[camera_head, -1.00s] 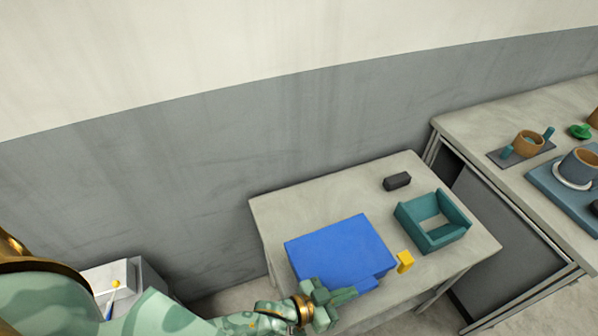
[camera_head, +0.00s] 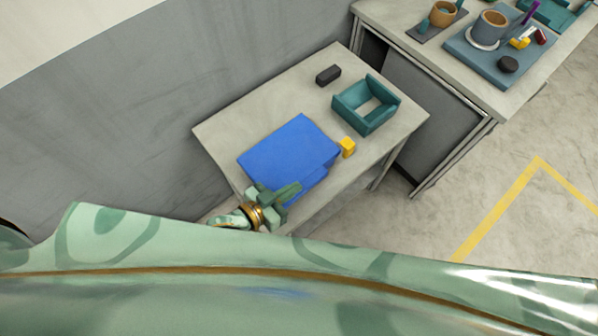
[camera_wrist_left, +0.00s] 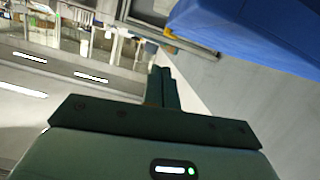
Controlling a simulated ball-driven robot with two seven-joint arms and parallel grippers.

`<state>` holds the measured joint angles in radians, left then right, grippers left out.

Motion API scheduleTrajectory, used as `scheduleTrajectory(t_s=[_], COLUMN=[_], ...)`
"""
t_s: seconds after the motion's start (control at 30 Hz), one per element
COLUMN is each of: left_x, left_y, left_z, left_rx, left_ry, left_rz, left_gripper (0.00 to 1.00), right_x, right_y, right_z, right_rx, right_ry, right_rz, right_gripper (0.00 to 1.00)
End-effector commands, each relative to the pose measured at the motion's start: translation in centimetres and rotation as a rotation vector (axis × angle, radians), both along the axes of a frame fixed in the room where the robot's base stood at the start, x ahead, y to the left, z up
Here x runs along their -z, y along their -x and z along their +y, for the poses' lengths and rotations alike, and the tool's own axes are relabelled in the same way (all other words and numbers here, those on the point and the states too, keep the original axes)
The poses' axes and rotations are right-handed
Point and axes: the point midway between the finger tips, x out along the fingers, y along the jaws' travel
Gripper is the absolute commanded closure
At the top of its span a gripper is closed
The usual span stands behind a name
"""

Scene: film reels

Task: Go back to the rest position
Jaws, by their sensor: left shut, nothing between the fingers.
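My left gripper (camera_head: 284,195) is at the near left edge of the small table, by the near corner of a blue box-like object (camera_head: 290,148). Its fingers are shut with nothing between them. In the left wrist view the closed fingers (camera_wrist_left: 164,88) point up the picture, and the blue object (camera_wrist_left: 255,28) is at the upper right, apart from them. Whether the gripper touches the blue object cannot be told from the head view. My right gripper is not in view.
The small table (camera_head: 225,128) also holds a teal open tray (camera_head: 351,119), a yellow block (camera_head: 347,147) and a dark block (camera_head: 328,75). A grey counter (camera_head: 401,50) with cups and a blue tray (camera_head: 477,62) stands at the upper right. The floor at right is clear, with yellow tape (camera_head: 497,205).

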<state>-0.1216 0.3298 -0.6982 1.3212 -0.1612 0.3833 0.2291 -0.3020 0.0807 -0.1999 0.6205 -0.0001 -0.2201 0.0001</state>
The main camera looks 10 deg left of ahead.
Motion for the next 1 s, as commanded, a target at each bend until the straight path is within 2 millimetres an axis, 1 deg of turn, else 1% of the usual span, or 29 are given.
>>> scheduleTrajectory(t_s=[0.03, 0.1, 0.23, 0.33, 0.47, 0.53, 0.57, 0.67, 0.77, 0.8, 0.87, 0.9, 0.97, 1.0], left_x=[-0.4, -0.7, -1.2, -1.4, -1.5, -1.1, -0.5, 3.3, 9.6, 12.6, 16.9, 19.5, 23.1, 25.1], left_y=[0.9, 2.0, 3.5, 4.1, 4.4, 4.4, 4.6, 5.1, 6.6, 7.7, 10.2, 12.2, 15.8, 18.4], left_z=[0.9, 1.8, 3.1, 3.6, 3.8, 3.9, 4.2, 6.7, 11.1, 13.2, 16.1, 17.8, 19.8, 20.7], left_rx=[0.000, 0.000, 0.000, 0.000, 0.000, 0.004, 0.004, -0.014, -0.072, -0.099, -0.140, -0.163, -0.191, -0.206], left_ry=[0.000, -0.001, 0.001, 0.003, 0.002, -0.032, -0.061, -0.203, -0.389, -0.465, -0.566, -0.624, -0.693, -0.727], left_rz=[-0.001, -0.002, -0.002, -0.003, -0.005, -0.006, 0.002, 0.062, 0.187, 0.254, 0.370, 0.452, 0.580, 0.665], left_gripper=[1.00, 1.00, 1.00, 1.00, 1.00, 1.00, 1.00, 1.00, 1.00, 1.00, 1.00, 1.00, 1.00, 1.00], right_x=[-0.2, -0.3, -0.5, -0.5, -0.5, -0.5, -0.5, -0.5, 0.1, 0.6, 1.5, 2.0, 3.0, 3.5], right_y=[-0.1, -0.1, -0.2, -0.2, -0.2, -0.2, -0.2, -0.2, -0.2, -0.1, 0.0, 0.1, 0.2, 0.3], right_z=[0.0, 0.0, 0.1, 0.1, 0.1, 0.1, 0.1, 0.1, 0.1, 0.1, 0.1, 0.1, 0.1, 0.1], right_rx=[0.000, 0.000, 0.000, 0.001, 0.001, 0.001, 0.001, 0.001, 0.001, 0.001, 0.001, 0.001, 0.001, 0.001], right_ry=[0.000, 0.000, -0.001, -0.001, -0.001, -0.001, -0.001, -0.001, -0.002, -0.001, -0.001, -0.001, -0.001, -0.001], right_rz=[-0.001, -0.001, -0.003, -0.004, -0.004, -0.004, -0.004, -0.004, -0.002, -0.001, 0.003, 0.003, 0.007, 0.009], right_gripper=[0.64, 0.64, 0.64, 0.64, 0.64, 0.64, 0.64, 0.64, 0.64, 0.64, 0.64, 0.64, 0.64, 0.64])
